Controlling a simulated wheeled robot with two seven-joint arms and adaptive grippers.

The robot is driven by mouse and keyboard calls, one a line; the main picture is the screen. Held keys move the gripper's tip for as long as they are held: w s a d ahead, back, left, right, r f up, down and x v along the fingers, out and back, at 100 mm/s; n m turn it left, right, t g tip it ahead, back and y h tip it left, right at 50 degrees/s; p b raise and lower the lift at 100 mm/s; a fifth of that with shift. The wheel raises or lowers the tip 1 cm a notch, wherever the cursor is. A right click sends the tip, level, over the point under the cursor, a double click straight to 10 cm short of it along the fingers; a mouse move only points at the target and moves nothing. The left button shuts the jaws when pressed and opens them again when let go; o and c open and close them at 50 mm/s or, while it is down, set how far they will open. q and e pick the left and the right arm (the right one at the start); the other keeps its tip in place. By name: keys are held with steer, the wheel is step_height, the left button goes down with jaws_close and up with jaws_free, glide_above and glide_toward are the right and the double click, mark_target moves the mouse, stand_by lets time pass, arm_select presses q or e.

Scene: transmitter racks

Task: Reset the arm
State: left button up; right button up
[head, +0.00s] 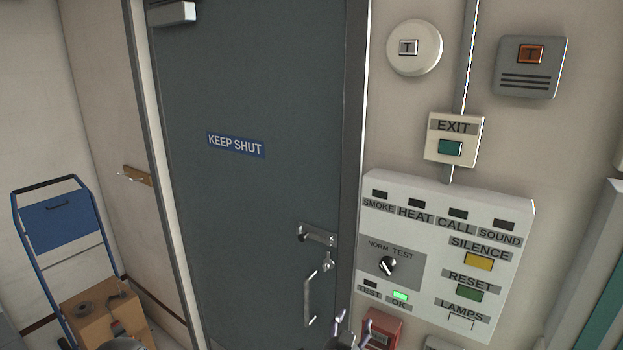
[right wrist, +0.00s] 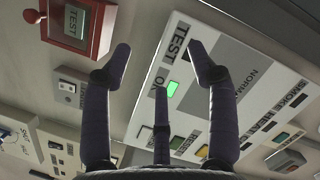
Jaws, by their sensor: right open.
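My right gripper (head: 353,328) shows at the bottom edge of the head view, below the white alarm panel (head: 510,270) and near the small red box (head: 382,330). In the right wrist view its dark fingers (right wrist: 160,75) are spread apart with nothing between them. The panel lies beyond them there, its green OK lamp (right wrist: 172,88) lit. In the head view the panel has a green RESET button (head: 469,293), a yellow SILENCE button (head: 479,262) and a black NORM/TEST knob (head: 387,265).
A grey door (head: 260,80) with a handle (head: 310,298) stands left of the panel. An EXIT switch (head: 450,148) is above it. A blue trolley (head: 60,220) carrying a brown box (head: 95,310) stands at the lower left.

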steer(key=s+f+n+g+y+b, duration=0.3)
steer(key=f, duration=1.4)
steer(key=s+f+n+g+y+b, duration=0.2)
steer(key=f+n+g+y+b, duration=0.15)
steer(key=f, duration=1.35)
steer(key=s+f+n+g+y+b, duration=0.3)
steer(key=s+f+g+b, duration=0.2)
steer(key=s+f, duration=1.3)
steer(key=s+g, duration=0.3)
steer(key=shift+s+f+y, duration=0.15)
steer(key=shift+f+y, duration=0.2)
steer(key=shift+f, duration=0.05)
steer(key=shift+a, duration=0.1)
